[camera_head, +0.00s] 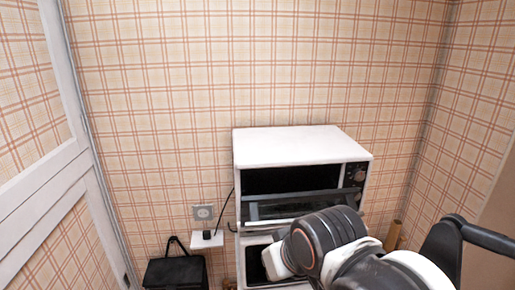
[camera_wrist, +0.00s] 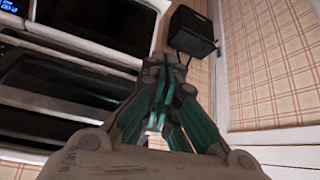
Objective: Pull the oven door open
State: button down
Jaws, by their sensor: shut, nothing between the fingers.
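The white oven (camera_head: 300,143) stands against the back wall in the head view, with a dark cavity in its front and a control knob panel at its right. Its glass door (camera_head: 290,208) is tilted partly open below the cavity, with a pale lower edge. In the wrist view, dark panels with pale edges (camera_wrist: 62,88) fill the left side; I cannot tell which is the door. My gripper (camera_wrist: 164,68) shows teal fingers that come together at the tips, shut and empty, to the right of the panels. In the head view my arm hides the gripper and the oven's lower right.
Another white appliance with a dark window (camera_head: 256,262) sits below the oven. A black bag (camera_head: 175,271) stands to the left, also visible in the wrist view (camera_wrist: 193,32). A small white shelf (camera_head: 207,240) and socket (camera_head: 203,212) are on the wall. A white panelled door (camera_head: 40,190) bounds the left.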

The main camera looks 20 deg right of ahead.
jog(key=w+r+g+p, duration=0.1)
jog(key=w+r+p, duration=0.2)
jog(key=r+p, duration=0.85)
jog(key=w+d+r+m+g+b, duration=0.2)
jog(key=w+d+r+m+g, duration=0.1)
jog(key=w+r, duration=0.7)
jog(key=shift+h, duration=0.4)
jog(key=x, duration=0.3)
jog(key=p+x, duration=0.1)
jog(key=x, duration=0.7)
jog(key=shift+w+a+r+p, duration=0.1)
jog(key=shift+w+a+p, duration=0.1)
jog(key=shift+w+p, duration=0.15)
jog(key=shift+s, duration=0.1)
